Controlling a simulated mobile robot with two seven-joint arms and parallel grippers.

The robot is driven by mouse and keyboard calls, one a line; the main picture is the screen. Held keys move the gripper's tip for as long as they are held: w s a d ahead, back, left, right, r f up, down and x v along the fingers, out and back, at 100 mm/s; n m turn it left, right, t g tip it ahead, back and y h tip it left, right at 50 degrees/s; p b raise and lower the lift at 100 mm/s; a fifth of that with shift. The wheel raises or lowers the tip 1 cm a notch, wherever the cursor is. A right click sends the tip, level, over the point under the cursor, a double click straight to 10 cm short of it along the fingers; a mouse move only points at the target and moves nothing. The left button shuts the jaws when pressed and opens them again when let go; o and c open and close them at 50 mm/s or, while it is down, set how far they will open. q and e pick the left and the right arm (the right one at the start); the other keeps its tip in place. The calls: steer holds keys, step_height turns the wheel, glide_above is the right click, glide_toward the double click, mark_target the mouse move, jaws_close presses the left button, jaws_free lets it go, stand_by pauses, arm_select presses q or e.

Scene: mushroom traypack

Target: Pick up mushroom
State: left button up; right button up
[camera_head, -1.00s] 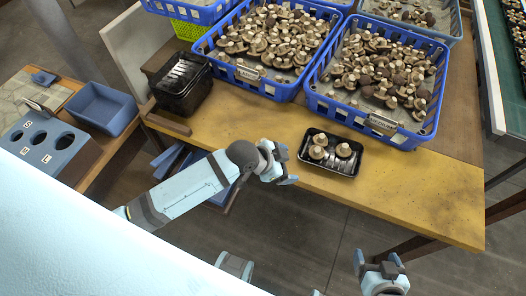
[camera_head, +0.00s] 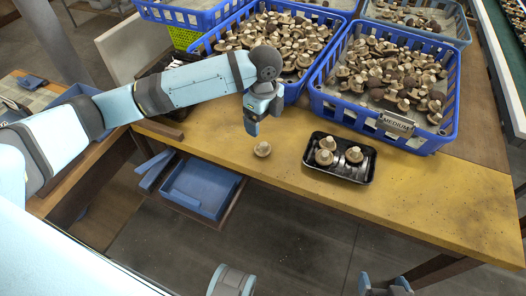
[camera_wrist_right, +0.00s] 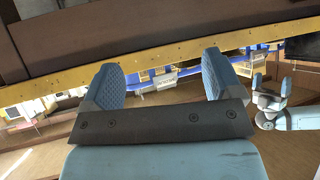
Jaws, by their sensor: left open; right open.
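The tray holds a few mushrooms (camera_head: 324,157). My right gripper (camera_head: 385,284) is at the bottom edge, off the table's front. In the right wrist view its fingers (camera_wrist_right: 163,82) are apart with nothing between them.
Blue crates full of mushrooms stand along the back, including one labelled MEDIUM (camera_head: 408,137). The wooden table (camera_head: 430,205) is clear at its right front. A blue bin (camera_head: 204,187) sits below the table's front edge at left.

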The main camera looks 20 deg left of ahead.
mark_target(264, 144)
arm_select(q)
step_height(264, 144, down, 12)
steer(key=shift+d+r+b, duration=0.1)
steer(key=shift+b, duration=0.95)
steer(key=c, duration=0.8)
